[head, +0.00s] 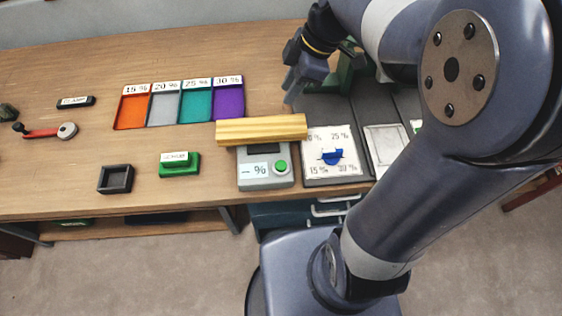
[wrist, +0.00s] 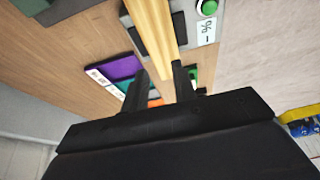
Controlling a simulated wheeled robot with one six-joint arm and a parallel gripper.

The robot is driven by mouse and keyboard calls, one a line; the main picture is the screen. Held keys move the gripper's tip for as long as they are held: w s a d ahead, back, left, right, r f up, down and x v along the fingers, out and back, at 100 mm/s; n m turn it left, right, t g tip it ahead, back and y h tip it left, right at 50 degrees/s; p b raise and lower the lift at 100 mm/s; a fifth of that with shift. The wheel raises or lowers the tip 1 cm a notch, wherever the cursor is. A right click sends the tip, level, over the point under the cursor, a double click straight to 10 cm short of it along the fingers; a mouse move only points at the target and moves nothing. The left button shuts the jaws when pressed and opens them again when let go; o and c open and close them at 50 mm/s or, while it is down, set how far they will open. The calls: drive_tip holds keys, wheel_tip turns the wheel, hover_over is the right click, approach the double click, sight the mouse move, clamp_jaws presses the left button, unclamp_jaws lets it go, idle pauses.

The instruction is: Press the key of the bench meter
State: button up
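The bench meter (head: 250,183) is a grey box at the table's front edge with a "- %" label. Its round green key (head: 281,166) is on the right of its top face and is uncovered. A long light wooden bar (head: 262,131) lies at the meter's back and partly hides its dark display. My gripper (head: 288,100) is above and behind the bar's right end. In the wrist view, the two fingers (wrist: 161,84) are apart with the bar beyond them in the gap. The green key (wrist: 207,7) is at that view's top edge.
Colored trays (head: 164,122) labelled 15 to 30 % stand at the back left. A green block (head: 180,167) and a dark square tray (head: 101,187) are left of the meter. A dial card (head: 350,165) with a blue pointer (head: 332,157) is close on its right.

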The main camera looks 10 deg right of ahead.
clamp_jaws()
idle(0.9)
